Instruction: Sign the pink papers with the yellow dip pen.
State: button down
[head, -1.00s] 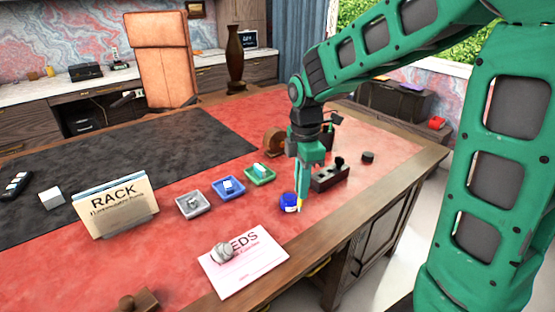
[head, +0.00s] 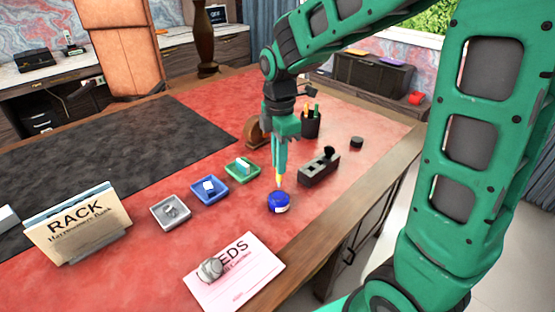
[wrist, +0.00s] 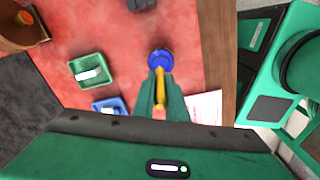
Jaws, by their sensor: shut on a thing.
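My gripper (head: 279,172) is shut on the yellow dip pen (head: 279,182), which points down. The pen's lower end is at the top of the blue ink pot (head: 278,204); I cannot tell whether it is in the ink or just above. In the wrist view the pen (wrist: 160,93) runs from between my fingers toward the ink pot (wrist: 160,61). The pink papers (head: 250,262) lie near the desk's front edge, with a grey rounded weight (head: 210,269) on them. A corner of the papers also shows in the wrist view (wrist: 207,104).
Grey (head: 170,222), blue (head: 210,198) and green (head: 242,177) trays stand left of the ink pot. A dark stand (head: 318,170) is to its right, a pen cup (head: 310,125) behind. A RACK folder holder (head: 78,228) stands left. Red desk top between pot and papers is clear.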

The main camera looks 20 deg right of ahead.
aim_at(278, 181)
jog(key=shift+a+f, duration=0.1)
jog(key=shift+f, duration=2.9)
jog(key=shift+s+f, duration=0.1)
jog(key=shift+f, duration=0.45)
jog(key=shift+r, duration=3.55)
